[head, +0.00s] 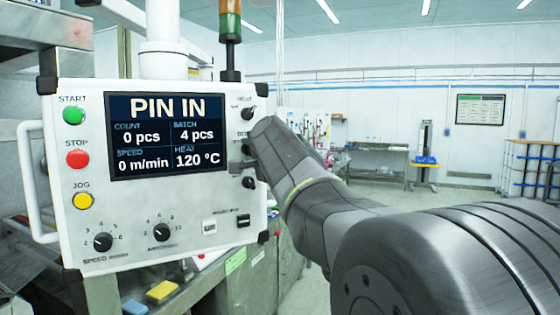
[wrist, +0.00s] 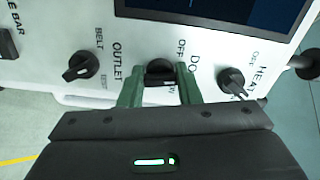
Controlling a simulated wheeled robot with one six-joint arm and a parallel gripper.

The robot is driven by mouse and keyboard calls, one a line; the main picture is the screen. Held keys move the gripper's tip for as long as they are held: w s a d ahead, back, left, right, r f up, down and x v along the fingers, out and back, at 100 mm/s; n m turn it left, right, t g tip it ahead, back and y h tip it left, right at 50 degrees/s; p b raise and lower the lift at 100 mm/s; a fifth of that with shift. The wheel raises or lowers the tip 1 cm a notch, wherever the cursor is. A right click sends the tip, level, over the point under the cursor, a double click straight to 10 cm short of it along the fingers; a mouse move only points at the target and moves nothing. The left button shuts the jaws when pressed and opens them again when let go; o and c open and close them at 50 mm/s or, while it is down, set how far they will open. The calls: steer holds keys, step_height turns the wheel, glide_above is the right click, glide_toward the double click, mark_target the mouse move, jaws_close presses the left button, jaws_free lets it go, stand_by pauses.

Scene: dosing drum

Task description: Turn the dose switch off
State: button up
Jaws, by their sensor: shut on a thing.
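The dose switch is a black rotary knob (wrist: 160,72) on the white control panel. In the wrist view its label is partly cut off to "DO", with "OFF" beside it. My gripper (wrist: 161,80) has its two green fingers on either side of the knob, shut on it. The fingers hide part of the knob and its lower mark, so I cannot tell which way it points. In the head view my wrist covers most of this spot.
The heat knob (wrist: 231,80) is close on the right, and the outlet knob (wrist: 80,66) on the left. The panel's display (head: 166,136) reads "PIN IN", 0 pcs, 0 m/min and 120 °C. A start button (head: 73,113), a stop button (head: 78,158) and a jog button (head: 83,201) line the left.

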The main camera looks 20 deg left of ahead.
steer(key=shift+f+n+b, duration=0.15)
steer(key=shift+n+b, duration=1.1)
steer(key=shift+n, duration=0.35)
steer(key=o, duration=1)
steer(key=shift+c, duration=0.2)
steer(key=b+v, duration=0.4)
steer(key=v, duration=0.9)
steer(key=shift+s+d, duration=0.25)
steer(key=shift+d, duration=0.1)
steer(key=shift+a, duration=0.1)
